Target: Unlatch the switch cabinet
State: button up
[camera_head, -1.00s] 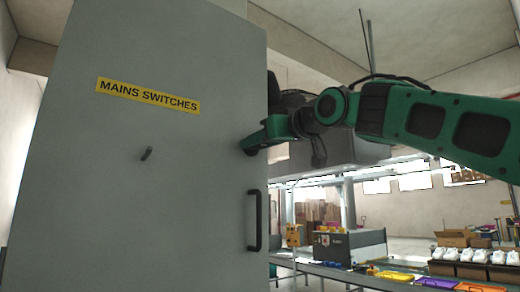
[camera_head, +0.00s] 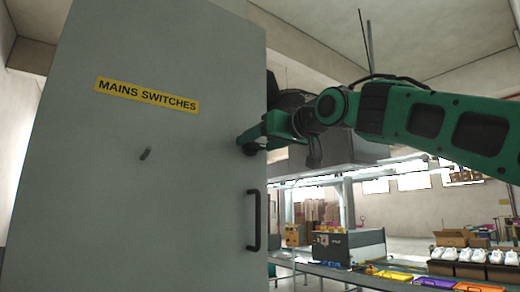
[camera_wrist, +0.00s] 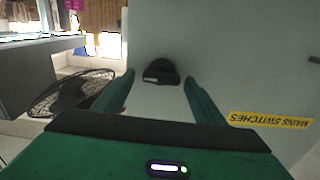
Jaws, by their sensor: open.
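The grey switch cabinet (camera_head: 130,220) fills the left of the head view, with a yellow MAINS SWITCHES label (camera_head: 147,95) on its closed-looking door. A dark round knob (camera_wrist: 161,72) sits on the door near its edge. My gripper (camera_wrist: 158,78) is open at the door face, one finger on each side of the knob in the wrist view. I cannot tell whether the fingers touch it. In the head view my gripper (camera_head: 250,142) largely hides the knob. A black bar handle (camera_head: 253,220) is lower on the door.
Right of the cabinet a conveyor line (camera_head: 340,277) carries colored trays and white shoes (camera_head: 475,255). A grey machine box (camera_head: 345,246) stands by the line. A round wire-guarded object (camera_wrist: 70,95) shows beside the cabinet edge in the wrist view.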

jog(key=v, duration=1)
jog(key=shift+s+d, duration=0.25)
jog(key=shift+d, duration=0.05)
jog(key=d+f+m+g+h, duration=0.25)
jog(key=d+f, duration=0.55)
jog(key=f, duration=0.4)
jog(key=d+f+m+g+h, duration=0.1)
jog(key=d+f+m+h, duration=0.25)
jog(key=d+f, duration=0.75)
jog(key=d+f+m+g+h, duration=0.2)
jog(key=d+f+h, duration=0.3)
jog(key=f, duration=0.9)
jog(key=s+d+f+m+g, duration=0.1)
jog(key=s+d+f+g, duration=0.1)
jog(key=s+d+f, duration=0.35)
jog(key=s+d+f+m+g, duration=0.25)
jog(key=s+f, duration=0.35)
jog(key=f, duration=0.5)
jog(key=s+f+g, duration=0.2)
jog(key=s+f, duration=0.4)
jog(key=s, duration=0.2)
jog(key=s+d+f+m+g+y, duration=0.1)
jog(key=s+f+g, duration=0.2)
jog(key=s+f, duration=0.2)
jog(key=s, duration=0.3)
jog(key=shift+s+d+f, duration=0.25)
jog(key=shift+f, duration=0.15)
